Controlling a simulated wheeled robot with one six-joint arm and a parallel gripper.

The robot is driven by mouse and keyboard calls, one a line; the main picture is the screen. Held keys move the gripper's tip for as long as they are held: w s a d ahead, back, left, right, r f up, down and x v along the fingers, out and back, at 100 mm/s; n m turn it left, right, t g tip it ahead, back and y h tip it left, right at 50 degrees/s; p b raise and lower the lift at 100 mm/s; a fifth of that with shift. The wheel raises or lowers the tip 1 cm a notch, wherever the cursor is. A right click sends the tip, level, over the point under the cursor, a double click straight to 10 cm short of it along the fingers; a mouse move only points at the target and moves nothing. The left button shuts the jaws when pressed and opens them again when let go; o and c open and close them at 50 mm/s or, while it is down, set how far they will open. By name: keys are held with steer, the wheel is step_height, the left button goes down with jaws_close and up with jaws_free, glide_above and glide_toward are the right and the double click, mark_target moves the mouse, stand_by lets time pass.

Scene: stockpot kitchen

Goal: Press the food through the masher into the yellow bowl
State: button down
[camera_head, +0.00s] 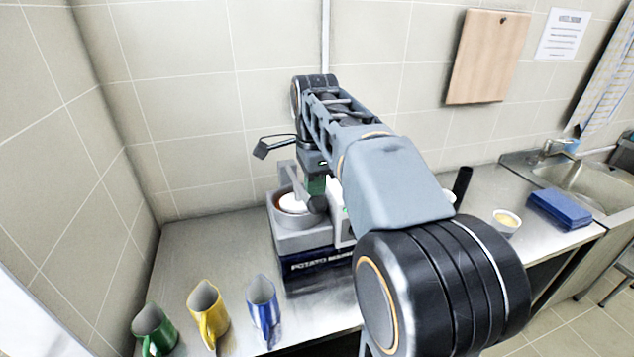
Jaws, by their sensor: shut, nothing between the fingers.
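The grey masher (302,240) stands on the steel counter against the back wall, with a dark front panel lettered "POTATO" and more text partly hidden by my arm. A round brown-rimmed opening in its top holds something white (294,203). My gripper (316,203) points down at the masher's top, just right of the white thing. It is shut and holds nothing; whether it touches the masher I cannot tell. A small pale bowl (505,229) with yellowish contents (507,218) stands at the right. No clearly yellow bowl shows; my arm hides the masher's right side.
Green (153,328), yellow (207,312) and blue (263,308) jugs stand at the counter's front left. A dark upright cylinder (462,186) stands behind my arm. A folded blue cloth (560,208) lies near the sink (590,177). The counter left of the masher is clear.

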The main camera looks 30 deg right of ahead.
steer(key=shift+f+b, duration=1.85)
steer(key=shift+f, duration=1.2)
stand_by(5.0)
